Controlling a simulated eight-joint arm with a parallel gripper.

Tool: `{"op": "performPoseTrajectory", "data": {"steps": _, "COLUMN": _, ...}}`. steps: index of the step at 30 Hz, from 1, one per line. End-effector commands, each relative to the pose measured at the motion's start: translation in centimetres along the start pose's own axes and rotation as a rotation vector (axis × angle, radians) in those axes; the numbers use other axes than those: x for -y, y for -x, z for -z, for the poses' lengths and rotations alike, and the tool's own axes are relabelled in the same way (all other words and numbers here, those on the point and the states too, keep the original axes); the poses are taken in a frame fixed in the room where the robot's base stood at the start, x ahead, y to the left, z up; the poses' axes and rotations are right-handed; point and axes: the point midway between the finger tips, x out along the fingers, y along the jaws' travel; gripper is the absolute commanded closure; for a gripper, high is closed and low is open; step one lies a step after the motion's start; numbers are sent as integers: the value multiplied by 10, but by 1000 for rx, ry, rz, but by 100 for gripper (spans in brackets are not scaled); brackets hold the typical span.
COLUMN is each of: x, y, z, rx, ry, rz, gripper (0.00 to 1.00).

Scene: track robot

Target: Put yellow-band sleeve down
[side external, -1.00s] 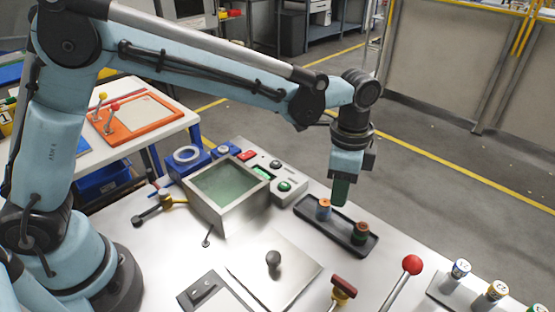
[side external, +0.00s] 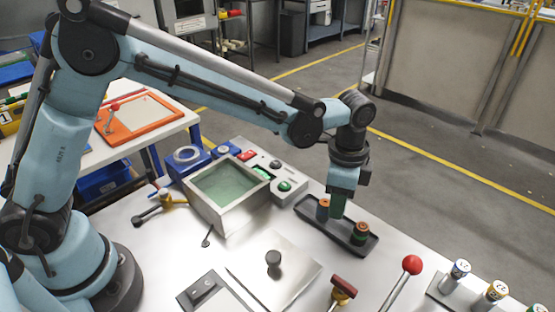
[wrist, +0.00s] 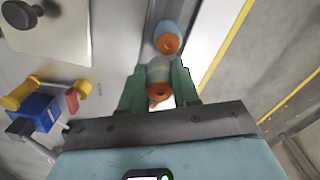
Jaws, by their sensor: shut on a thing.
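In the wrist view the fingers (wrist: 158,92) are shut on a sleeve (wrist: 158,73) with a greyish-blue body and an orange-brown end. I cannot make out a yellow band on it. In the side view the fingers hide it, so I cannot tell whether its foot touches the tray.
A grey open box with a green inside (side external: 228,187) and a button panel (side external: 285,187) stand left of the tray. A red-knobbed lever (side external: 412,265) and a rack of labelled cylinders (side external: 460,269) are at the front right. A plate with a dark knob (side external: 273,259) lies in front.

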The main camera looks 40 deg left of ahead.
Motion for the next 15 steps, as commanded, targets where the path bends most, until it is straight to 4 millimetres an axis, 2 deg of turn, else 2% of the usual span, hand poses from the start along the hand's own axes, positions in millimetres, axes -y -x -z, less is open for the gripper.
{"op": "performPoseTrajectory", "data": {"steps": 1, "x": 0, "y": -2, "z": -1, "rx": 0, "ry": 1, "rz": 0, "gripper": 65}}
{"op": "performPoseTrajectory", "data": {"steps": 5, "x": 1, "y": -2, "z": -1, "rx": 0, "ry": 2, "rz": 1, "gripper": 45}}
{"op": "performPoseTrajectory", "data": {"steps": 15, "x": 0, "y": 1, "z": -1, "rx": 0, "ry": 1, "rz": 0, "gripper": 44}}
